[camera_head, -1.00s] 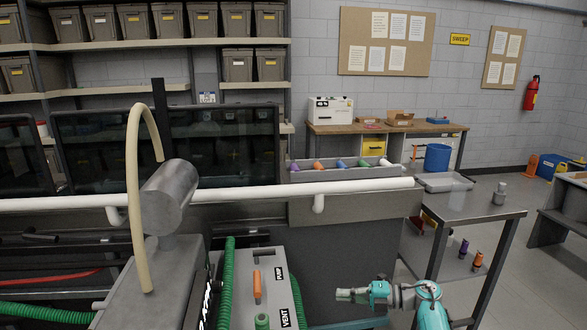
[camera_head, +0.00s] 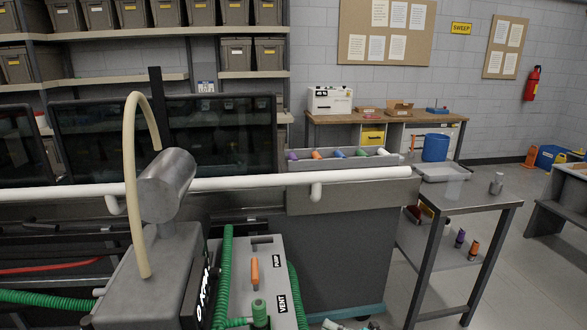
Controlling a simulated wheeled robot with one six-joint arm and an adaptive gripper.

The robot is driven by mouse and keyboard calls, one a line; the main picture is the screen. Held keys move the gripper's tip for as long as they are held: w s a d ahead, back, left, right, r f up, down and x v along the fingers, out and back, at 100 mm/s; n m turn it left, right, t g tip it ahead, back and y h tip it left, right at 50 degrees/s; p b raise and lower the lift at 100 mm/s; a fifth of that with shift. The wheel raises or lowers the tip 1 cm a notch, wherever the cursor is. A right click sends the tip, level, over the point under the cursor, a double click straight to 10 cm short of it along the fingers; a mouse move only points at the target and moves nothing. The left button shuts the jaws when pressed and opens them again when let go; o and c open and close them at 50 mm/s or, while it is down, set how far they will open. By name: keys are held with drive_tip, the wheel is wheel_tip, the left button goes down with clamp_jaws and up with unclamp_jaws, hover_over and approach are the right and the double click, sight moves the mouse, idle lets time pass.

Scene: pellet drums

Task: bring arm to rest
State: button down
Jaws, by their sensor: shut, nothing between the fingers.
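Only a thin grey and teal sliver of my arm (camera_head: 346,324) shows at the bottom edge, right of the panel with the green hoses. My gripper cannot be made out; the rest of the arm is below the picture. No held object shows.
A white rail (camera_head: 250,184) crosses in front of a grey cabinet (camera_head: 345,245). The control panel (camera_head: 270,270) with an orange handle (camera_head: 254,271) and green hoses (camera_head: 222,270) stands just left of my arm. A metal table (camera_head: 460,194) stands right, with open floor beyond.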

drive_tip(key=s+d+f+m+t+h, duration=0.15)
drive_tip(key=s+m+t+h, duration=0.55)
drive_tip(key=s, duration=0.7)
drive_tip(key=s+d+f+m+t+h, duration=0.1)
drive_tip(key=s+f+m+t+h, duration=0.2)
drive_tip(key=s+m, duration=0.85)
drive_tip(key=s+d+r+m+g+h, duration=0.1)
drive_tip(key=s+d+r+m+h, duration=0.1)
drive_tip(key=s, duration=0.7)
drive_tip(key=s+d+r+m+g+h, duration=0.1)
drive_tip(key=s+r+m+h, duration=0.2)
drive_tip(key=s, duration=0.7)
drive_tip(key=s+d+r+m+g+h, duration=0.2)
drive_tip(key=s+r+m, duration=0.2)
drive_tip(key=s, duration=0.5)
drive_tip(key=shift+s+d+r+h, duration=0.2)
drive_tip(key=shift+d+r+h, duration=0.2)
drive_tip(key=shift+r, duration=0.45)
drive_tip(key=shift+m, duration=0.25)
